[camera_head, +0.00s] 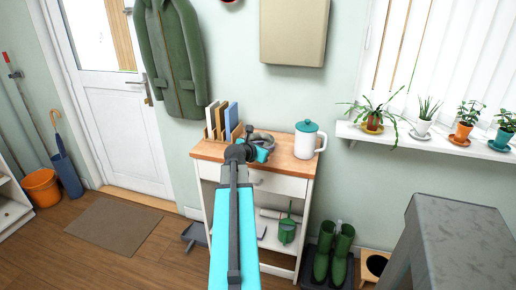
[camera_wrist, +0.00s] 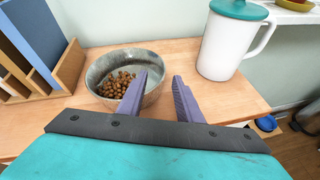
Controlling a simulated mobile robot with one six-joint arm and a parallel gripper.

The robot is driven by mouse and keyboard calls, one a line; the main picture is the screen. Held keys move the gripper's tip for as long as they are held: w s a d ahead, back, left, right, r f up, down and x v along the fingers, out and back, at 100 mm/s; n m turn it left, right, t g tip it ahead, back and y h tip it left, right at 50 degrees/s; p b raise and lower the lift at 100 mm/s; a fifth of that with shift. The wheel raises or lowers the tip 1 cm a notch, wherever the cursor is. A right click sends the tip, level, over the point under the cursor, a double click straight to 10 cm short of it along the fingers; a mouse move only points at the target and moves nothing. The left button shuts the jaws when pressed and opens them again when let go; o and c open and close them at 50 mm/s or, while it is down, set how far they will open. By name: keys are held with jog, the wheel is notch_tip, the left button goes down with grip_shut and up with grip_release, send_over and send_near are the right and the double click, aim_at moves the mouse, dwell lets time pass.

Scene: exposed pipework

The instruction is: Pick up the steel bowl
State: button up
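The steel bowl (camera_wrist: 151,97) is a round grey bowl with brown pellets like pet food in it. It stands on the wooden top of a small cabinet. In the head view the bowl (camera_head: 267,138) is partly hidden behind my wrist. My gripper (camera_wrist: 160,76) is open, its two purple-grey fingers spread apart at the bowl's right side. The left finger overlaps the bowl's interior in the wrist view and the right finger is outside the rim, so the right wall appears between them. I cannot tell whether either finger touches the bowl.
A white pitcher with a teal lid (camera_wrist: 227,45) stands right of the bowl. A wooden file holder (camera_wrist: 66,68) with books stands left, close to the bowl. The wall is behind. The cabinet top (camera_head: 295,163) has bare wood at its front right. Green boots (camera_head: 333,255) stand on the floor.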

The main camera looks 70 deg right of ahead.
jog(key=shift+s+d+f, duration=0.1)
jog(key=shift+d+f, duration=0.15)
jog(key=shift+d, duration=0.3)
jog(key=shift+p+x, duration=0.35)
jog(key=shift+x, duration=2.25)
grip_shut()
